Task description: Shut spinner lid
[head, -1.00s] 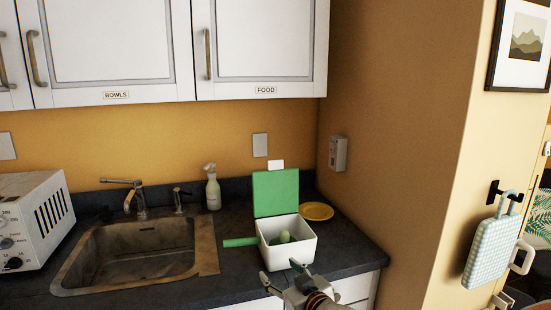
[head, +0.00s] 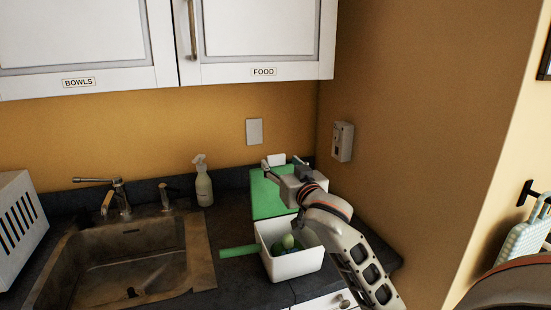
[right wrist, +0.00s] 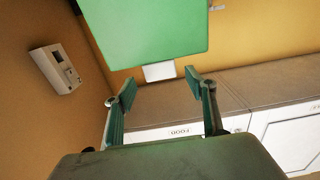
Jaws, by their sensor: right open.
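The spinner is a white square tub (head: 290,265) on the dark counter, with a green handle (head: 238,252) out to its left and green rounded things inside. Its green lid (head: 266,200) stands open, upright at the tub's back edge, with a white tab (head: 276,160) on top. My right gripper (head: 284,168) is at the upper part of the lid and hides some of it. In the right wrist view the gripper (right wrist: 161,88) is open and empty, with the lid (right wrist: 150,35) and white tab (right wrist: 160,71) just past its fingertips. I cannot tell whether it touches the lid.
A sink (head: 135,265) with a tap lies left of the tub, and a spray bottle (head: 203,185) stands behind. The wall (head: 400,120) is close on the right. Cabinets (head: 255,35) hang above. A blue checked item (head: 525,243) hangs at far right.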

